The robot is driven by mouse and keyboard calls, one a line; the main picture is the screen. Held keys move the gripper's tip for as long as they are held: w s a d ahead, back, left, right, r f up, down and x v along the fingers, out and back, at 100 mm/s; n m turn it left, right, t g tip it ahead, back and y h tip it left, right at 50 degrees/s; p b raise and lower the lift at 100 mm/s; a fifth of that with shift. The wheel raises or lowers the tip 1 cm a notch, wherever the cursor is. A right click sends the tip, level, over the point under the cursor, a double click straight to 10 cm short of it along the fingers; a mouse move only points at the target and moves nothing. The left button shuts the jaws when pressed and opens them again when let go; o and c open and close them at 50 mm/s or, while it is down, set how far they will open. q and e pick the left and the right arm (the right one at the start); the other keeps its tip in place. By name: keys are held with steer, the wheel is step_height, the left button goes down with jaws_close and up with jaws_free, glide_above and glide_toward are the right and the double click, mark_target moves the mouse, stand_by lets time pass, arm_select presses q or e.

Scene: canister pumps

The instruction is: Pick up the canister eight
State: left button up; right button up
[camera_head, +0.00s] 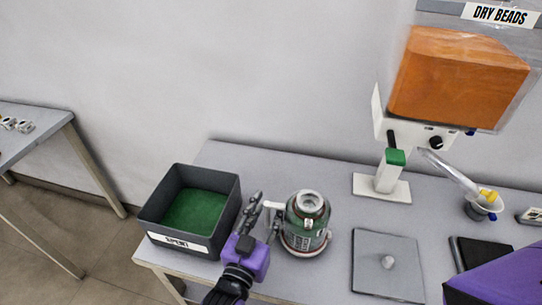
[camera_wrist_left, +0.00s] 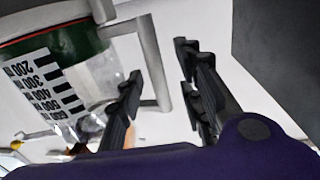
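The canister (camera_head: 309,238) stands upright on the grey table, with a green band, a silver top and a handle on its left side. My left gripper (camera_head: 261,212) is just left of the canister. In the left wrist view the fingers (camera_wrist_left: 165,95) are apart, with the handle bar in the gap between them; I cannot tell whether either finger touches it. My right gripper is not in view.
A dark bin (camera_head: 226,215) with a green floor stands close left of my gripper. Right of the canister lie a grey plate with a knob (camera_head: 375,275) and a dark pad (camera_head: 480,252). Behind are a white stand (camera_head: 383,187) under an orange hopper (camera_head: 455,80) and a small cup (camera_head: 479,211).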

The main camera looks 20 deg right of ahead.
arm_select(q)
jaws_close()
steer(key=shift+r, duration=0.1)
stand_by(0.4)
